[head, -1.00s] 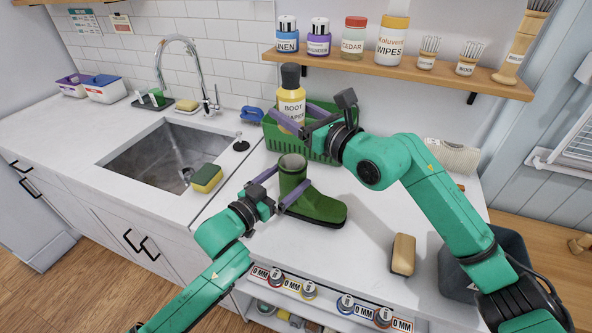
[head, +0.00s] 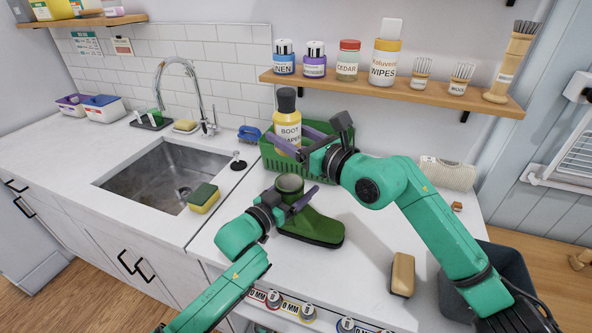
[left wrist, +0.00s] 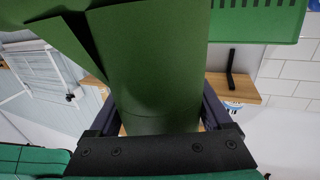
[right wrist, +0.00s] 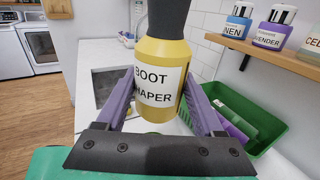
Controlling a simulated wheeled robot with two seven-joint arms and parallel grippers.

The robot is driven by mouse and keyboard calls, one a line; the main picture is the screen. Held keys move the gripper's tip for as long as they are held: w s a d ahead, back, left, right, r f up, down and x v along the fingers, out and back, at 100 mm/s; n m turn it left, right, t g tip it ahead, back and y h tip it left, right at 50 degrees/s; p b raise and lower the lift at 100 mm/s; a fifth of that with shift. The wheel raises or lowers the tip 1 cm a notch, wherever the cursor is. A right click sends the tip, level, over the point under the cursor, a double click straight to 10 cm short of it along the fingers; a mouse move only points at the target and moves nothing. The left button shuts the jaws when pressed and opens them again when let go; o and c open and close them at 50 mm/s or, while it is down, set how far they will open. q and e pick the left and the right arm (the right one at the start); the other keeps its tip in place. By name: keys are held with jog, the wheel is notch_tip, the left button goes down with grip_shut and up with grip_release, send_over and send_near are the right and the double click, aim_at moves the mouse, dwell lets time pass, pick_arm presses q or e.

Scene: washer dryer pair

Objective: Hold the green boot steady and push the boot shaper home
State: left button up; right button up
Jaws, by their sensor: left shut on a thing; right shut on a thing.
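The green boot (head: 312,230) stands upright on the white counter, toe pointing right. My left gripper (head: 291,197) is shut on its shaft, just below the rim; the left wrist view shows the green shaft (left wrist: 150,70) between the fingers. The yellow boot shaper (head: 287,133), a bottle-like body with a black top, is upright in the air above and apart from the boot's opening. My right gripper (head: 302,142) is shut on it; the right wrist view shows its label (right wrist: 158,86) between the fingers. The inside of the boot is mostly hidden.
A green basket (head: 277,163) stands behind the boot. A sink (head: 150,175) with a yellow-green sponge (head: 203,198) at its edge lies left. A tan block (head: 403,274) lies front right, before a dark bin (head: 512,262). A shelf (head: 400,87) with bottles hangs above.

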aim_at(291, 180)
jog(key=shift+f+n+g+y, duration=0.5)
jog(key=shift+f+g, duration=0.2)
jog(key=shift+f, duration=0.2)
jog(key=shift+d+f+n+g+y, duration=0.15)
jog(key=shift+f+n+g+y, duration=0.25)
jog(key=shift+n+y, duration=0.15)
jog(key=shift+f, duration=2.45)
jog(key=shift+f, duration=2.3)
